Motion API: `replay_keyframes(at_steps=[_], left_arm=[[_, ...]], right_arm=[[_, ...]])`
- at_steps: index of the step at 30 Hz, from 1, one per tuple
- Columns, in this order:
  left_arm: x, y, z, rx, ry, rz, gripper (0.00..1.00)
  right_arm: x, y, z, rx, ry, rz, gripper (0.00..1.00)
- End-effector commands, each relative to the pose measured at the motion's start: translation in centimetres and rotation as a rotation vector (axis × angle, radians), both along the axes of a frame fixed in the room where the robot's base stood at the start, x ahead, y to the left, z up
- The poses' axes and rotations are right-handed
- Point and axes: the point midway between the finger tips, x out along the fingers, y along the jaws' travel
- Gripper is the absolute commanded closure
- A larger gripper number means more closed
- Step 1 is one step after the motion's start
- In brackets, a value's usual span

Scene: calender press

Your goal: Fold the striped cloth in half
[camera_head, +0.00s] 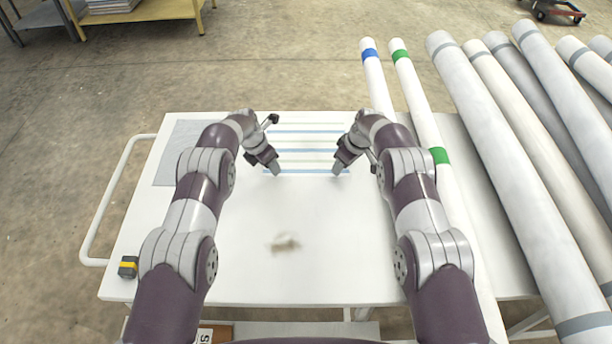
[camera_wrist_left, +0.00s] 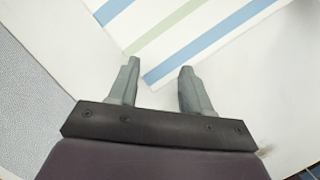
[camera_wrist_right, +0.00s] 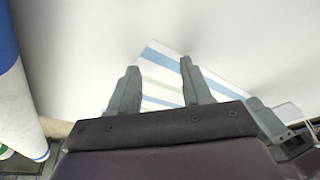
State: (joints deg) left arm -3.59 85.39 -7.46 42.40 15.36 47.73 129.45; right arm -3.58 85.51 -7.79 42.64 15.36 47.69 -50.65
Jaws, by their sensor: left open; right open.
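The striped cloth (camera_head: 306,152) lies flat on the white table between my two grippers, white with blue and pale green stripes. My left gripper (camera_head: 276,170) is open at the cloth's near left corner. In the left wrist view the cloth (camera_wrist_left: 200,35) shows just beyond the open fingers (camera_wrist_left: 158,85), with its corner between them. My right gripper (camera_head: 340,170) is open at the near right corner. In the right wrist view part of the cloth (camera_wrist_right: 165,75) shows between and beyond the open fingers (camera_wrist_right: 158,80). Neither gripper holds anything. The forearms partly hide the cloth's sides.
The white table (camera_head: 330,240) has clear room in front of the cloth, apart from a brownish smudge (camera_head: 285,244). A grey sheet (camera_head: 180,150) lies at the left. A yellow-black tape measure (camera_head: 128,266) sits at the front left. Long rolls (camera_head: 500,140) lie along the right.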

Motion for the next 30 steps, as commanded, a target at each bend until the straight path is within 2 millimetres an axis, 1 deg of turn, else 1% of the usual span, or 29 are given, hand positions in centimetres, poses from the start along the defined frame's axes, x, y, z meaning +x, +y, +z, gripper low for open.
replay_keyframes(at_steps=[8,10,11,12,19,20,30], left_arm=[[0.04,0.0,-0.15,0.0,-0.002,-0.001,0.51],[0.03,0.01,-0.58,0.0,-0.002,-0.001,0.51],[0.04,0.01,-0.44,0.0,-0.002,-0.001,0.54],[0.03,0.01,-0.36,0.0,-0.002,-0.001,0.61],[-0.01,0.02,-0.41,0.001,-0.001,-0.001,0.98],[-0.01,0.02,-0.43,0.0,0.0,-0.001,1.0],[-0.05,0.04,-0.45,0.002,0.001,-0.001,1.0]], right_arm=[[0.02,0.0,-0.18,0.0,-0.001,0.0,0.51],[0.0,0.0,-0.62,0.0,0.0,-0.001,0.51],[0.02,-0.01,-0.47,0.0,-0.001,0.0,0.54],[0.01,0.0,-0.39,-0.001,-0.001,0.0,0.61],[-0.02,-0.01,-0.44,0.0,0.001,-0.001,0.98],[-0.03,-0.01,-0.45,0.0,0.001,-0.001,1.0],[-0.06,-0.02,-0.46,-0.001,0.002,-0.001,1.0]])
